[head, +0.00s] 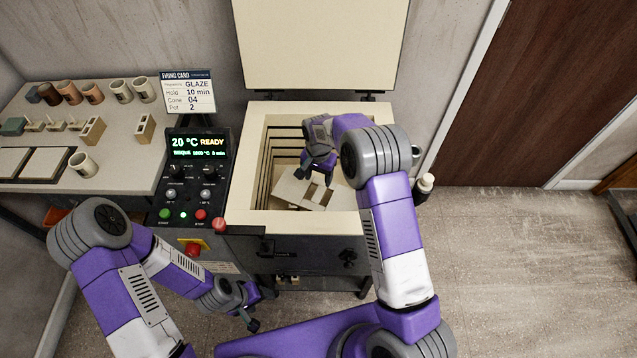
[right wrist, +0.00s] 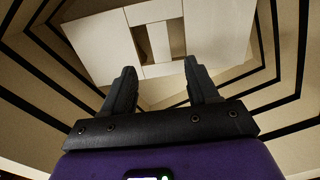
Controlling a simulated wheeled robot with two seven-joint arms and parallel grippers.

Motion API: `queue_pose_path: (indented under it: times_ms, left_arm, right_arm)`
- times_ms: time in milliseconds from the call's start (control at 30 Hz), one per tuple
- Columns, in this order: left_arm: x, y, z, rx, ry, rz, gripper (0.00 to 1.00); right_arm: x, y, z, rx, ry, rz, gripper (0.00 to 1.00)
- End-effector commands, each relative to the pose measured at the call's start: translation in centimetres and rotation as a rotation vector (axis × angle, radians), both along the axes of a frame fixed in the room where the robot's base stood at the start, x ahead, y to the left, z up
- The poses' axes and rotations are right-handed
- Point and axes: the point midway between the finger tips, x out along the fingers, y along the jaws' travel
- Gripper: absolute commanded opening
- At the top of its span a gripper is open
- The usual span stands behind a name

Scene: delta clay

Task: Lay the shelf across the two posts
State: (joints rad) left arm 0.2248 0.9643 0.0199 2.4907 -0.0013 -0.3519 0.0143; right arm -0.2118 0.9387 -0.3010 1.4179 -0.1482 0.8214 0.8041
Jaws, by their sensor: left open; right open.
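A pale flat shelf (head: 292,190) lies inside the open kiln, and it fills the upper part of the right wrist view (right wrist: 100,48). Its surface shows seams and dark rectangular gaps, with a lighter strip between them. I cannot tell two separate posts under it. My right gripper (head: 315,178) reaches down into the kiln above the shelf. In the right wrist view its two fingers (right wrist: 160,80) are apart with nothing between them; contact with the shelf is unclear. My left gripper (head: 254,312) is open and empty, low in front of the kiln.
The kiln (head: 345,108) has its lid (head: 320,42) raised and stepped inner walls close around my right gripper. A control panel (head: 196,148) stands left of it. The table (head: 122,172) holds cups, slabs and small blocks. Floor (head: 510,255) to the right is clear.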

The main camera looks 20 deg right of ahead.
Motion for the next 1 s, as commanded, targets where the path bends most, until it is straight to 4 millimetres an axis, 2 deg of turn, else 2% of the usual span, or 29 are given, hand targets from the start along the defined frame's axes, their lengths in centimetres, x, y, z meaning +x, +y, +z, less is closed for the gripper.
queue_pose_path:
  times_ms: [33,100,233,867,1000]
  left_arm:
    - [0.0,0.0,0.5,0.000,0.000,0.000,0.64]
    - [0.0,0.0,0.7,0.000,0.000,0.000,0.64]
    - [0.0,0.0,1.0,0.000,0.000,0.000,0.64]
    - [0.0,0.0,1.0,0.000,0.000,0.000,0.64]
    - [0.0,0.0,2.2,0.000,0.000,0.000,0.64]
  right_arm:
    - [0.0,0.0,1.3,0.000,-0.001,0.000,0.59]
    - [0.0,0.0,2.3,0.000,-0.001,0.000,0.59]
    - [0.0,0.0,3.5,0.000,0.000,0.000,0.59]
    - [0.0,0.0,3.9,0.000,0.001,0.000,0.59]
    - [0.0,0.0,5.1,0.000,0.001,0.000,0.59]
